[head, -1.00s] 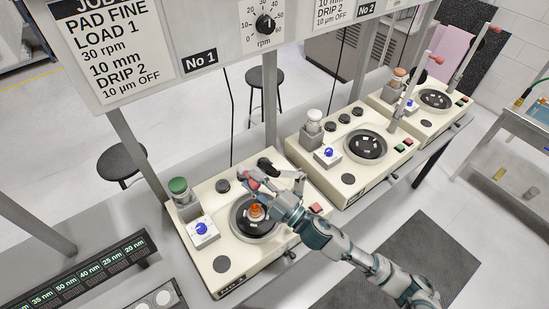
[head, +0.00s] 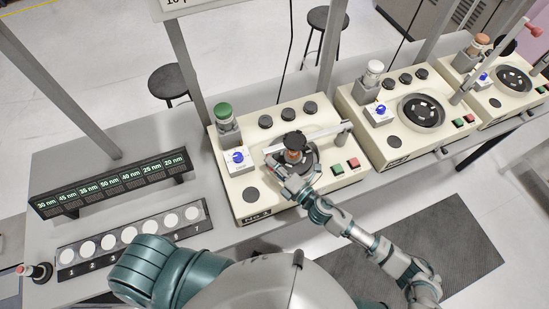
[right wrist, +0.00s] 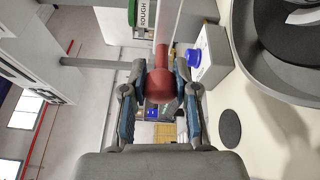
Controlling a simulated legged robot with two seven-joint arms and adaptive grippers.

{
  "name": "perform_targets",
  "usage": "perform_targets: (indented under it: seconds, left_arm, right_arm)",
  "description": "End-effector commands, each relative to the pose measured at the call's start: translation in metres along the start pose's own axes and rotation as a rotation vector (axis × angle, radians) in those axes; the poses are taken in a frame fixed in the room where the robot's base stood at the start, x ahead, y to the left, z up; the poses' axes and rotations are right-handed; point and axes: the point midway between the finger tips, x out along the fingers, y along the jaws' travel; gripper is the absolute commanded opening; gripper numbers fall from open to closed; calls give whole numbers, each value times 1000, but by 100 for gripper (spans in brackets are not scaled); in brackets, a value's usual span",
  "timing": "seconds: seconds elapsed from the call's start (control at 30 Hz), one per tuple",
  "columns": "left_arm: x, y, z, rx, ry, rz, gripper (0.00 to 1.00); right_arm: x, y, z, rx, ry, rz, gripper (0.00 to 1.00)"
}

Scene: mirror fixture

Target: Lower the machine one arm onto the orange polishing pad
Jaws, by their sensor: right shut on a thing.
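Machine one (head: 240,205) is the cream unit with the green-capped bottle. Its grey arm (head: 328,133) reaches left from a post at its right side, low over the dark round platter (head: 312,168). An orange-brown piece with a dark top (head: 295,142) shows over the platter; I cannot tell whether it touches the surface below. No orange pad surface shows clearly. My right gripper (head: 272,163) is at the arm's free end. In the right wrist view the gripper (right wrist: 160,100) is shut on the arm's red ball knob (right wrist: 160,84). My left gripper is out of view.
The blue-knobbed box (head: 238,160) and green-capped bottle (head: 225,118) stand left of the platter. Green and red buttons (head: 345,167) are at its right. Machine two (head: 400,135) stands further right. A labelled rack (head: 110,182) and a tray of white discs (head: 130,235) lie left.

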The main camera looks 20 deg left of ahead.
Motion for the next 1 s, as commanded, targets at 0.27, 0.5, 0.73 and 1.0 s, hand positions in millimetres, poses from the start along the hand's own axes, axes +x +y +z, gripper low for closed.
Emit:
perform_targets:
  seconds: [0.27, 0.5, 0.73, 1.0]
  left_arm:
    - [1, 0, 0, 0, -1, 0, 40]
    - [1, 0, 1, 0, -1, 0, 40]
    - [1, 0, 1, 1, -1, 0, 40]
    - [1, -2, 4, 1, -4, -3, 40]
  right_arm:
    - [0, -7, -1, -27, 2, -8, 0]
    - [0, -6, -1, -27, 2, -7, 0]
    - [0, -7, -1, -26, 1, -8, 55]
    - [-3, -8, -1, -24, 1, -10, 55]
